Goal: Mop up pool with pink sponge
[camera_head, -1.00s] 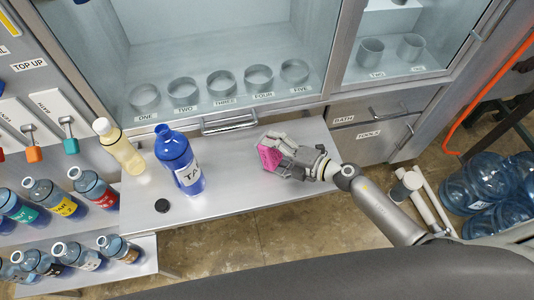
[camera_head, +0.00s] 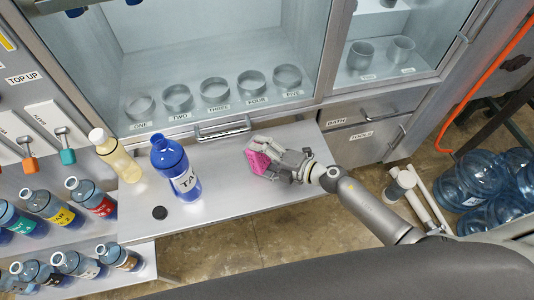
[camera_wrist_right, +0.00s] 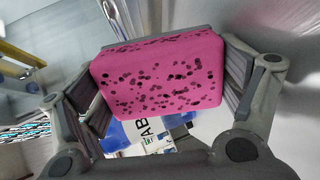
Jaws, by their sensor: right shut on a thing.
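My right gripper (camera_head: 268,160) is shut on the pink sponge (camera_head: 256,162), low over the right half of the grey counter (camera_head: 225,190). I cannot tell whether the sponge touches the counter. In the right wrist view the sponge (camera_wrist_right: 160,76), pink with dark spots, sits between the two fingers. A blue jug (camera_head: 177,170) with a white label stands upright on the counter, left of the sponge; it shows partly behind the sponge in the wrist view (camera_wrist_right: 150,135). I cannot make out a pool on the counter. My left gripper is not in view.
A pale yellow bottle (camera_head: 118,158) stands at the counter's left end. Several labelled bottles fill racks at left. A glass cabinet with a drawer handle (camera_head: 222,130) borders the counter's back. Large water jugs (camera_head: 480,178) stand far right.

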